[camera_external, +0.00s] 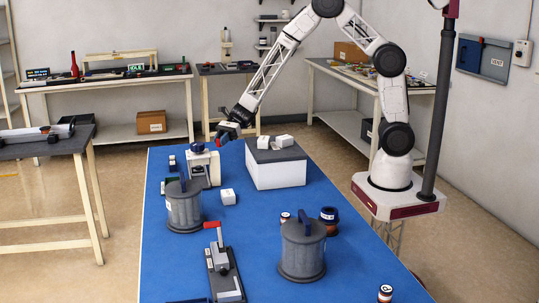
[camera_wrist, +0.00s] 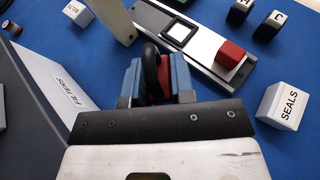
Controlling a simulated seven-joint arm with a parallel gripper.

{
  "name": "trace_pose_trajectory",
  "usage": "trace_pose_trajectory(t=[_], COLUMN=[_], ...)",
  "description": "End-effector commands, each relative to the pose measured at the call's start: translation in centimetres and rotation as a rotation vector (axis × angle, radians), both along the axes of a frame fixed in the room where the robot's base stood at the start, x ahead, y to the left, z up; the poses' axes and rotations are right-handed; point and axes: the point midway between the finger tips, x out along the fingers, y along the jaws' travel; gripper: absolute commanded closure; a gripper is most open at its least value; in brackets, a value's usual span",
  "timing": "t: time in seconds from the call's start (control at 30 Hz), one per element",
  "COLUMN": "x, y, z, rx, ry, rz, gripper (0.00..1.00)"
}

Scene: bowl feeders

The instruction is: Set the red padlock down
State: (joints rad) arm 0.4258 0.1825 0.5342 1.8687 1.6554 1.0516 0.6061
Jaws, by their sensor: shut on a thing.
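The red padlock (camera_wrist: 158,86), with a black shackle (camera_wrist: 151,62), sits between the blue fingers of my gripper (camera_wrist: 158,82) in the wrist view. My gripper is shut on it. In the external view my gripper (camera_external: 226,132) is over the far end of the blue table, left of the white box with a dark top; a small red spot of the padlock (camera_external: 217,142) shows at its tip. The padlock appears to be held above the table; the lower part is hidden in the wrist view.
A white dark-topped box (camera_external: 277,174) bears white blocks. A white machine (camera_external: 203,168) stands close by my gripper. Two grey lidded pots (camera_external: 185,208) (camera_external: 302,250) and a red-handled device (camera_external: 222,268) stand nearer. A "SEALS" block (camera_wrist: 286,106) lies right in the wrist view. The blue table's near middle has free room.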

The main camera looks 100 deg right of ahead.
Motion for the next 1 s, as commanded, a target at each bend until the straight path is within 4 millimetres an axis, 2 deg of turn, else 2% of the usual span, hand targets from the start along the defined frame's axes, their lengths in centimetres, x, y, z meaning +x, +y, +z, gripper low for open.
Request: trace_pose_trajectory(t=[0.3, 0.4, 0.83, 1.0], x=[0.0, 0.0, 0.0, 0.0], y=[0.0, 0.0, 0.0, 0.0], z=[-4.3, -5.1, -5.6, -6.7], rx=[0.001, -0.001, 0.0, 0.001], ry=[0.002, 0.001, 0.0, 0.002], rz=[-0.001, 0.0, 0.0, -0.001], gripper=[1.0, 1.0, 1.0, 1.0])
